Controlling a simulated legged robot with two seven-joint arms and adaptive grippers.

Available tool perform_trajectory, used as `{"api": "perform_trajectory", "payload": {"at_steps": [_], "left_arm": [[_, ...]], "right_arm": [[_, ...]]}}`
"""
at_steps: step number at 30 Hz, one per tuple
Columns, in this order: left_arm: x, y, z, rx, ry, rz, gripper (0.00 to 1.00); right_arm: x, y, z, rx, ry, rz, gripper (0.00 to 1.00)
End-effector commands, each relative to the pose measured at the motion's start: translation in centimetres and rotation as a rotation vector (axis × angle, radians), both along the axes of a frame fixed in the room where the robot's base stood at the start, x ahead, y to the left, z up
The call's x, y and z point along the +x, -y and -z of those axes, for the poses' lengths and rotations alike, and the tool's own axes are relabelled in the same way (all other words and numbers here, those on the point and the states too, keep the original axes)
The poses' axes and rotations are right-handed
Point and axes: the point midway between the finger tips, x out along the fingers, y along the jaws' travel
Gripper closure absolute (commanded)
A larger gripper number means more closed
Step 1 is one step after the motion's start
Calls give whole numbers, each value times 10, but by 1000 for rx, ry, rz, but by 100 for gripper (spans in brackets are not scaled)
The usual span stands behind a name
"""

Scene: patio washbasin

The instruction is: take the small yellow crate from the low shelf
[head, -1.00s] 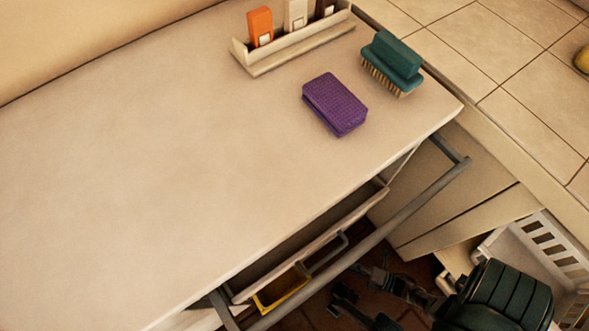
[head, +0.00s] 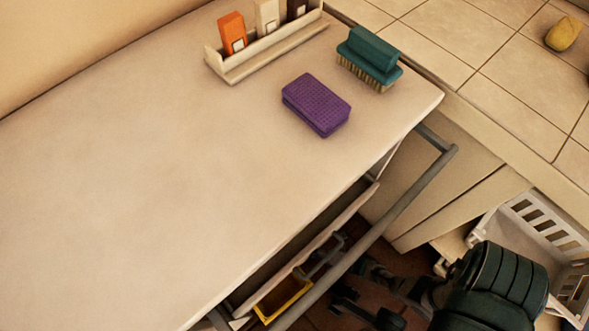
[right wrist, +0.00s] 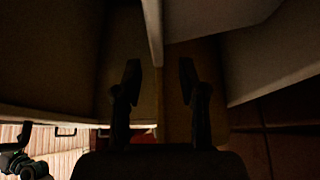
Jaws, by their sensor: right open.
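The small yellow crate (head: 287,299) shows only in part in the head view, low beneath the worktop's front edge. The drawer front and the grey rail hide the rest of it. My right gripper (head: 331,274) comes in from the lower right, below the rail and just right of the crate. One finger is close to the drawer handle; I cannot tell whether it touches. In the right wrist view my right gripper (right wrist: 160,72) is open, with nothing clear between its fingers. My left gripper is not in the head view.
The grey rail (head: 395,207) runs along the worktop (head: 150,180) front. A drawer (head: 300,255) stands partly open below. A white crate (head: 540,230) is at the lower right. A purple sponge (head: 316,105) and a green brush (head: 368,60) lie on top.

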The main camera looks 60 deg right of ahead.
Motion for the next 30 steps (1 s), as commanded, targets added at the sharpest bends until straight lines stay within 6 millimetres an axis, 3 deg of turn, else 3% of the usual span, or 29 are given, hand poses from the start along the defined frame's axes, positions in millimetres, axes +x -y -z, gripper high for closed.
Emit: {"api": "perform_trajectory", "payload": {"at_steps": [6, 12, 18, 30], "left_arm": [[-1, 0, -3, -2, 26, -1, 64], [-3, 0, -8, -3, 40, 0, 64], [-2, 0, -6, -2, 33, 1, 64], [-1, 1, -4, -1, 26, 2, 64]], "right_arm": [[30, -7, 1, 1, 1, 1, 58], [32, -7, -1, 0, 1, 0, 58], [31, -7, -1, 0, 1, 0, 100], [31, -7, 0, -1, 0, 0, 100]]}}
